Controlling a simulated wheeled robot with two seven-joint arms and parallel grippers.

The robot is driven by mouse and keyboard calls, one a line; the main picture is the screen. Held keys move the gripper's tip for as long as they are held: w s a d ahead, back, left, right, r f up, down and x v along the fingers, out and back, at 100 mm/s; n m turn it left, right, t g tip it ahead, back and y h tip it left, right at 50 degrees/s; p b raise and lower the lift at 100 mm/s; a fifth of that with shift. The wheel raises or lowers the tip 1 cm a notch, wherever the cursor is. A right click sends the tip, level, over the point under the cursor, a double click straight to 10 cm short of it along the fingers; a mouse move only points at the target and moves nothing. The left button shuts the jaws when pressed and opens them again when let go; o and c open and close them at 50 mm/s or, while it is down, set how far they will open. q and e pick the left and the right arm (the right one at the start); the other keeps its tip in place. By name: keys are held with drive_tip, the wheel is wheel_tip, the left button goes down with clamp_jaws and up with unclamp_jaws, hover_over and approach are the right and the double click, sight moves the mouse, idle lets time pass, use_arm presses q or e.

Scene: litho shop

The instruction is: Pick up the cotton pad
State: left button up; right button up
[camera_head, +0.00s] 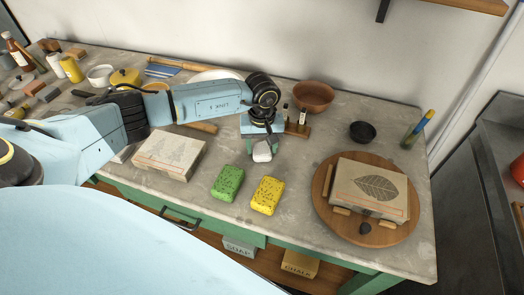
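A small white pad-like object (262,152), which I take for the cotton pad, shows right below my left gripper (262,144) in the head view. My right gripper is not in view.
Green (228,182) and yellow (267,195) sponges lie in front of the gripper. A printed stone slab (170,153) is to the left. A round wooden board (325,215) bears a leaf-printed block (368,188) at right. Brown (313,96) and black (362,131) bowls stand behind.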

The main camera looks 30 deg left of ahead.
sight(262, 148)
use_arm(q)
drive_tip(key=c, duration=0.6)
drive_tip(key=shift+o, duration=0.2)
wheel_tip(262, 148, up, 10)
drive_tip(key=o, duration=0.4)
drive_tip(key=shift+c, duration=1.3)
